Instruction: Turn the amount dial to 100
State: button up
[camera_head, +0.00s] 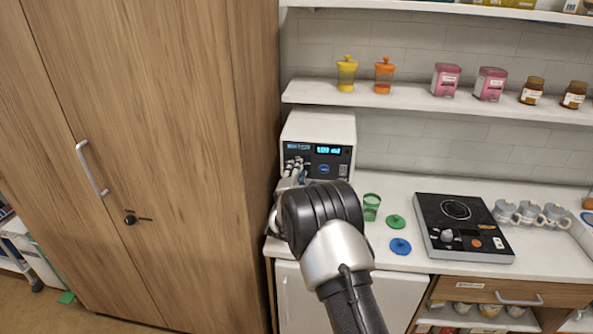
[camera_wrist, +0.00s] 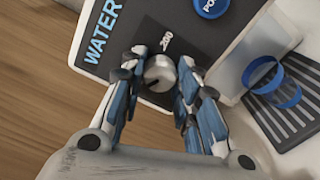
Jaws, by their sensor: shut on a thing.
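The amount dial (camera_wrist: 160,73) is a round silver knob on the dark front panel of the white water dispenser (camera_head: 320,130). In the wrist view a "200" mark is printed just above the dial, and a dark pointer line on the knob faces down. My gripper (camera_wrist: 161,76) is shut on the dial, with one blue-grey finger on each side.
A blue-rimmed clear cup (camera_wrist: 275,82) stands at the dispenser's slotted tray (camera_wrist: 300,120). A green cup (camera_head: 371,206), a green lid (camera_head: 395,222) and a blue lid (camera_head: 400,246) are on the counter. A hotplate (camera_head: 463,212) is further right. A tall wooden cabinet (camera_head: 160,130) stands close on the left.

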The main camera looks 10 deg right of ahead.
jog(key=shift+r+n, duration=0.1)
jog(key=shift+n, duration=0.4)
jog(key=o, duration=1.1)
jog(key=v, duration=1.2)
